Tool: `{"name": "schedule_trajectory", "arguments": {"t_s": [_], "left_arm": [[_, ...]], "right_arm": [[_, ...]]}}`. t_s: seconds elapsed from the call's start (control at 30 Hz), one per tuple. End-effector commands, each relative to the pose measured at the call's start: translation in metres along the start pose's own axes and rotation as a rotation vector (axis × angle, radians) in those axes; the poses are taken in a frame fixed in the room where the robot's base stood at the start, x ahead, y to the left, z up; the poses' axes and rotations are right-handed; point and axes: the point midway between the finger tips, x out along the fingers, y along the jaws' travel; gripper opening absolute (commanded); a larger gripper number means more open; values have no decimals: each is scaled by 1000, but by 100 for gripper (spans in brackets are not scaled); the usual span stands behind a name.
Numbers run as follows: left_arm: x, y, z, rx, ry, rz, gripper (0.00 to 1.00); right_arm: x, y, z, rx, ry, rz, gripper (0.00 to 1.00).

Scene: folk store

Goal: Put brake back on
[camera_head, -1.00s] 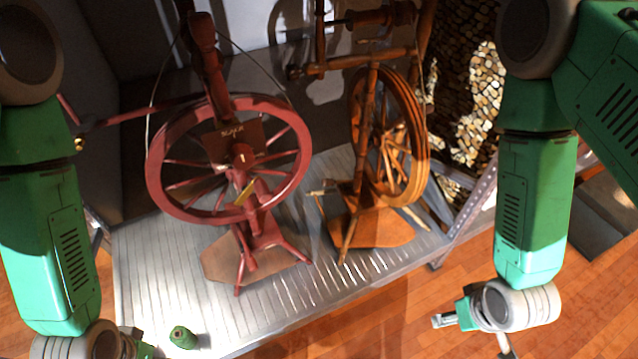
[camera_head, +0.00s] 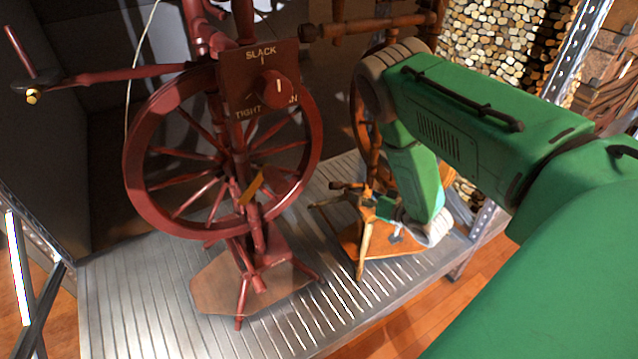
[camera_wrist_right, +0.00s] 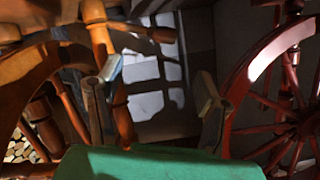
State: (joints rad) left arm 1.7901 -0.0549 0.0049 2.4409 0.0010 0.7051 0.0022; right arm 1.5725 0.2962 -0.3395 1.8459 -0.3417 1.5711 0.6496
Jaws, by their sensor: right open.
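The dark red spinning wheel (camera_head: 145,185) stands upright on the metal shelf in the head view. A square plate (camera_head: 243,95) marked SLACK and TIGHTEN, with a round red knob (camera_head: 274,90), sits in front of it. A thin yellowish piece (camera_head: 251,188) is on the post below. I cannot tell which part is the brake. My right gripper (camera_head: 352,200) is open, in front of the orange-brown wheel and right of the red one. In the right wrist view its fingers (camera_wrist_right: 155,105) are spread with nothing between them; the red wheel (camera_wrist_right: 260,65) is at the right.
The orange-brown spinning wheel (camera_head: 360,110) is partly hidden behind my right arm. The ribbed metal shelf (camera_head: 130,300) is bare at front left. A metal upright (camera_head: 580,60) and stacked logs (camera_head: 500,45) are at the right. A pale cord (camera_head: 130,100) hangs behind the red wheel.

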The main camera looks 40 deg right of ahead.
Motion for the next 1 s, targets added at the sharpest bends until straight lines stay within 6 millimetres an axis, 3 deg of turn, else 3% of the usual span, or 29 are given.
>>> {"name": "schedule_trajectory", "arguments": {"t_s": [0.5,0.7,1.0], "left_arm": [[44,0,3,0,-1,0,50],[52,0,3,0,-1,0,50],[52,0,3,0,-1,0,50]], "right_arm": [[103,-3,2,-5,1,-1,61],[123,-2,1,-4,-1,1,61],[127,-3,0,-3,-2,3,61]]}}
